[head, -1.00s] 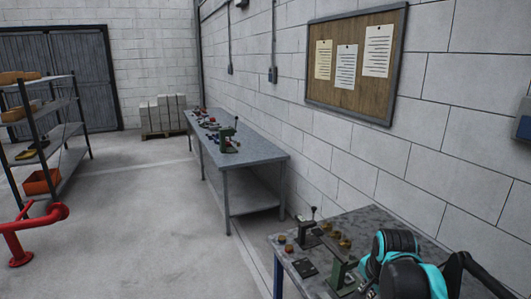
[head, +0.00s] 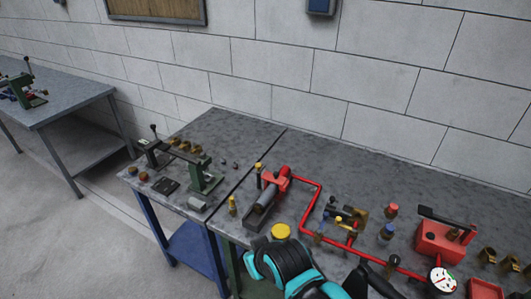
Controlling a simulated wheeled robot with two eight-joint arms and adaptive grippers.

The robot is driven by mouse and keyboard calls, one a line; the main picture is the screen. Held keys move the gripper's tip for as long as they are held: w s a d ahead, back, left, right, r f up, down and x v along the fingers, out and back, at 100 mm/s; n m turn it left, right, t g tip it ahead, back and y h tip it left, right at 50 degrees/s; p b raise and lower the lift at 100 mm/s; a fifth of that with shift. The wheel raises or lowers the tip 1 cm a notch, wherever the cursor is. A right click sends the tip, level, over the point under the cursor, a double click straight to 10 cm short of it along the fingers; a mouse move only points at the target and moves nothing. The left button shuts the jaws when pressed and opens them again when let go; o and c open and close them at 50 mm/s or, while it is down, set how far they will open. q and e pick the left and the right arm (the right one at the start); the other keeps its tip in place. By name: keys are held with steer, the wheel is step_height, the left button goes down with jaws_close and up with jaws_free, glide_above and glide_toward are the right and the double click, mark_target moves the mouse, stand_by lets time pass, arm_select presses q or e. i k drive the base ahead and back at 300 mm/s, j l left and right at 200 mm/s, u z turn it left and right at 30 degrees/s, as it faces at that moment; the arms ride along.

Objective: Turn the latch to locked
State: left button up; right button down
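No part that I can surely name as the latch stands out. A green bench fixture (head: 205,177) with a dark bar and an upright black-knobbed lever (head: 154,132) stands on the near workbench. A red pump body (head: 440,238) with a black handle (head: 447,218) stands at the right on the same bench. Small brass and red-topped fittings lie between them, too small to read as locked or unlocked. Teal and black links of my arm cover the bench's front edge at the bottom. No gripper fingertips can be made out.
The near workbench (head: 235,135) runs along a block wall. Red piping (head: 312,205) crosses it to a round gauge (head: 443,280). A red and grey cylinder device (head: 268,198) lies left of the piping. Another bench (head: 62,98) stands at the far left, with open floor before it.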

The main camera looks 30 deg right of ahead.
mark_target(260, 166)
steer(key=z, duration=1)
steer(key=j+z, duration=0.25)
steer(key=z, duration=0.2)
steer(key=i+j+z, duration=0.1)
steer(key=j+z, duration=0.2)
steer(key=z, duration=0.15)
steer(key=j+z, duration=0.25)
steer(key=z, duration=0.25)
